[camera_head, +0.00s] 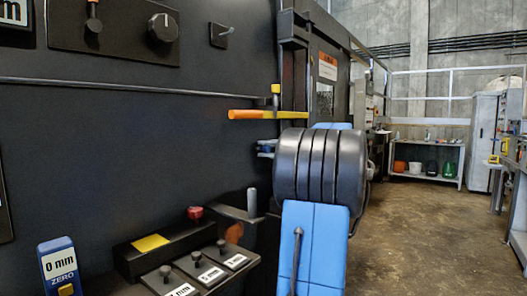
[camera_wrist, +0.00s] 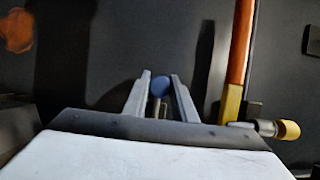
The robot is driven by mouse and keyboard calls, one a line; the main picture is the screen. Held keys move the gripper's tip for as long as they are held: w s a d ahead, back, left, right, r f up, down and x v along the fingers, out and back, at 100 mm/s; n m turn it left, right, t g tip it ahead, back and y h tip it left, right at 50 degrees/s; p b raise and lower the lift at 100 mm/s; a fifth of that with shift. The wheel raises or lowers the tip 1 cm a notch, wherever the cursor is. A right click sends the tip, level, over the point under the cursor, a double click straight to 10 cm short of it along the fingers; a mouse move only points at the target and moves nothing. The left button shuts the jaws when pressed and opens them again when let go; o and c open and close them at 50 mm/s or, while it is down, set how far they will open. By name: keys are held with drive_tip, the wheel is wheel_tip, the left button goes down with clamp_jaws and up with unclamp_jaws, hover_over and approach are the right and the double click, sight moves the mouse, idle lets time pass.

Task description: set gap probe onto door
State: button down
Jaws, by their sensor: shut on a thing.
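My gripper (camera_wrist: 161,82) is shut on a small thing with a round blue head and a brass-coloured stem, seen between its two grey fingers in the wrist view. I take this to be the gap probe (camera_wrist: 160,86); most of it is hidden. In the head view my gripper (camera_head: 264,148) shows only partly, left of my black wrist, close to a dark upright panel. Which part is the door I cannot tell for certain. An orange bar with a yellow end (camera_head: 266,115) stands out just above the gripper; it also shows to the right in the wrist view (camera_wrist: 240,55).
Below left are a blue "0 mm ZERO" block (camera_head: 58,265) and a ledge of labelled gauge plates (camera_head: 204,270) with dark knobs. A red knob (camera_head: 195,213) and a grey peg (camera_head: 252,202) stand near. A yellow-tipped pin (camera_wrist: 275,129) is beside the bar. Open floor lies right.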

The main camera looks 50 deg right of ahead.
drive_tip(key=shift+d, duration=0.15)
drive_tip(key=c, duration=1.5)
unclamp_jaws()
drive_tip(key=shift+d, duration=0.1)
drive_tip(key=shift+o, duration=0.2)
drive_tip(key=shift+s, duration=0.1)
drive_tip(key=v, duration=1.7)
drive_tip(key=shift+s, duration=0.15)
